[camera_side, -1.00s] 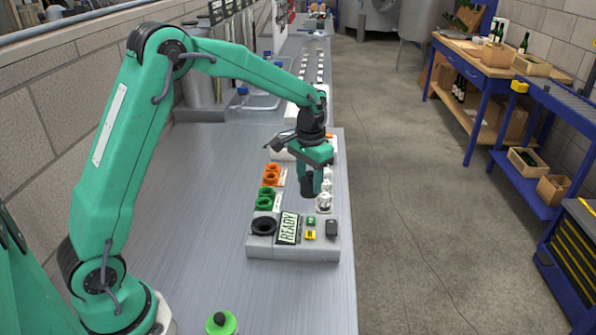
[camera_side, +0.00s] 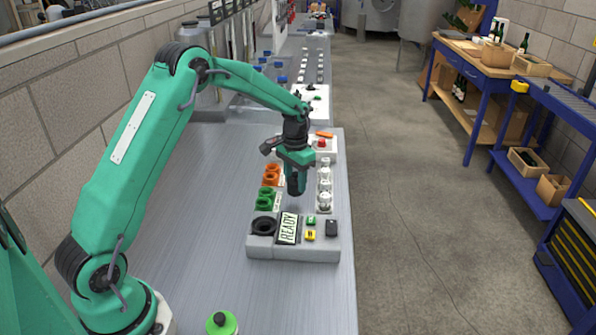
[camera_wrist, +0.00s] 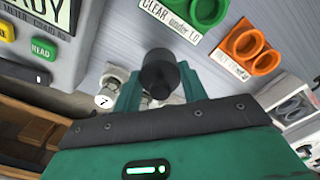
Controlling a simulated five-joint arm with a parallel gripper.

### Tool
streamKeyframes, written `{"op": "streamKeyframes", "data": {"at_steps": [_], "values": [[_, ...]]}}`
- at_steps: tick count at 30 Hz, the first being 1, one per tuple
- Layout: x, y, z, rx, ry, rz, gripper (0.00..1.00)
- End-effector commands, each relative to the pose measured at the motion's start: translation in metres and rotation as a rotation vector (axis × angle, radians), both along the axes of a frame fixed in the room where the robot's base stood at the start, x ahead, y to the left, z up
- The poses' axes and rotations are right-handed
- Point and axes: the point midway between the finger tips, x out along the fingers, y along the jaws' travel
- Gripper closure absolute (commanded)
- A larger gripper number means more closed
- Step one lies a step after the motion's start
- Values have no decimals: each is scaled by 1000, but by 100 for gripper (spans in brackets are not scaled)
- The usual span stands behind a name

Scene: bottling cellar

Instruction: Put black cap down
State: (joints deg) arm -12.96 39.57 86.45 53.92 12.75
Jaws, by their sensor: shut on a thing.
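My gripper (camera_side: 296,186) hangs over the bench, between the green and orange holders and the row of clear vials. It is shut on the black cap (camera_wrist: 160,72), a dark round piece held between the green fingers in the wrist view. The cap also shows below the jaws in the side view (camera_side: 296,189), apart from the bench as far as I can tell. The grey meter (camera_side: 291,252) with its READY display (camera_side: 289,228) stands just nearer than the gripper. Its round black well (camera_side: 264,225) is at its left end.
Green holders (camera_side: 266,199) and orange holders (camera_side: 271,174) stand left of the gripper. Clear vials (camera_side: 325,185) stand in a row to the right, near the bench edge. The bench's left middle is clear.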

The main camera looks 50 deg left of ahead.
Motion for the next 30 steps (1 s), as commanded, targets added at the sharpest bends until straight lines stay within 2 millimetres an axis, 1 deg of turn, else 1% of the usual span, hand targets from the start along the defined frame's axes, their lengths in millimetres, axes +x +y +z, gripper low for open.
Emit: {"op": "streamKeyframes", "data": {"at_steps": [6,9,23,24,26,27,30], "values": [[-1,-1,-25,-1,4,0,79],[-1,0,-33,0,2,0,79],[-1,-1,-37,0,2,0,79],[-1,-1,-38,0,2,0,56],[-1,0,-38,0,2,0,44],[-1,0,-38,0,2,0,36],[-1,0,-38,0,1,0,36]]}}
